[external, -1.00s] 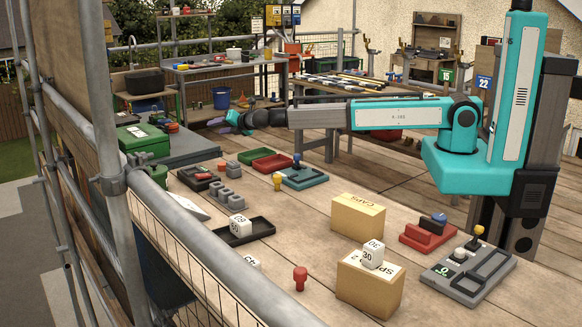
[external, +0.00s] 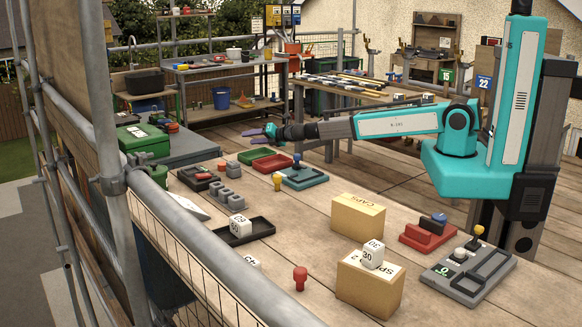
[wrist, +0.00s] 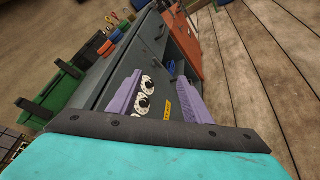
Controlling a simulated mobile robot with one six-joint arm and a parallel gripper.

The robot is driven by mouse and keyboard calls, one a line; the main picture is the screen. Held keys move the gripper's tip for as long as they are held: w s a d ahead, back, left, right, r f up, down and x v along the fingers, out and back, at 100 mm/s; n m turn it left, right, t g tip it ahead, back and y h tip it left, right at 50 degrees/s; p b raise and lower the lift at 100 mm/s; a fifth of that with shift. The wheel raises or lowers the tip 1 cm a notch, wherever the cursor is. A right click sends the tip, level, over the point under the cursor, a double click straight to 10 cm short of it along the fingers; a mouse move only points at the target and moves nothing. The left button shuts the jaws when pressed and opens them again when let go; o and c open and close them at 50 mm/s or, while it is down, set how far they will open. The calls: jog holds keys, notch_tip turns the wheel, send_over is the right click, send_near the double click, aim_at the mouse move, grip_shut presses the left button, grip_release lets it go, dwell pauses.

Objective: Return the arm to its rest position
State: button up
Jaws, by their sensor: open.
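My arm (external: 396,123) is turquoise and grey. It reaches left from its upright column over the back of the deck, tilting slightly down toward the tip. My gripper (external: 258,133) is at its far end, with purple fingers. It hangs in the air and shows no object in it. In the wrist view the two purple fingers (wrist: 157,90) stand apart with nothing held between them. Behind them is a dark grey cabinet (wrist: 152,52).
A workbench with boxes (external: 358,216), a red tray (external: 271,161), a teal tray (external: 304,178) and a black tray (external: 242,232) fills the foreground. A long table (external: 345,86) with strips stands behind the arm. Scaffold poles (external: 110,180) rise at the left.

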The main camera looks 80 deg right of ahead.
jog(key=s+a+f+m+g+p, duration=0.1)
jog(key=s+a+f+m+g, duration=0.3)
jog(key=s+f, duration=0.4)
jog(key=s+a+f+m+g, duration=0.3)
jog(key=s+f+m, duration=0.35)
jog(key=f, duration=0.25)
jog(key=s+a+f+m+g+p, duration=0.1)
jog(key=s+a+f+m+g, duration=0.25)
jog(key=s+f, duration=0.45)
jog(key=s+a+f+m+g+y, duration=0.2)
jog(key=s+a, duration=0.5)
jog(key=s, duration=0.4)
jog(key=s+a+f+m+g+y+p, duration=0.1)
jog(key=s+a+f+m+g+y, duration=0.1)
jog(key=s+a, duration=0.5)
jog(key=s+a+f+m+g+y, duration=0.2)
jog(key=s+a+f+m+g, duration=0.2)
jog(key=s+a, duration=0.4)
jog(key=s+g, duration=0.1)
jog(key=s, duration=0.6)
jog(key=shift+p, duration=0.4)
